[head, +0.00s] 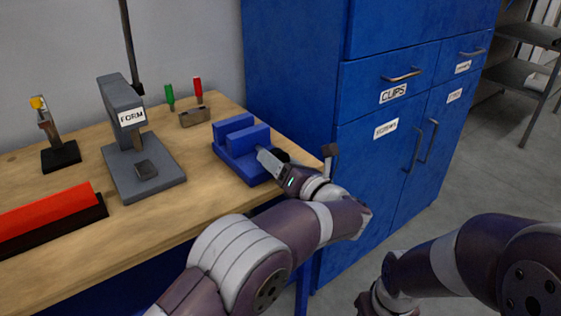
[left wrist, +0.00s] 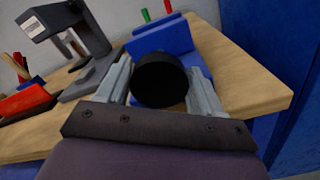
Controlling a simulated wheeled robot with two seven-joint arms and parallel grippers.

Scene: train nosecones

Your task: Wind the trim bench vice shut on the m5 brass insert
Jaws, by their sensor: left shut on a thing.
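The blue bench vice (head: 233,158) stands near the front right corner of the wooden bench, with a gap between its two upright jaws. My left gripper (head: 274,158) is at the vice's front right side. In the left wrist view, the gripper (left wrist: 160,78) has its two fingers on either side of a round black knob (left wrist: 160,80) and is shut on it. The knob is in front of the blue vice (left wrist: 160,38), which it partly hides. I cannot make out the brass insert in either view. Only part of my right arm shows, at lower right, without its fingers.
A grey press labelled FORM (head: 120,110) stands left of the vice. A small brown block (head: 194,117) and green and red upright tools are behind. A red bar (head: 45,212) lies at the left. A blue cabinet (head: 375,160) stands close on the right.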

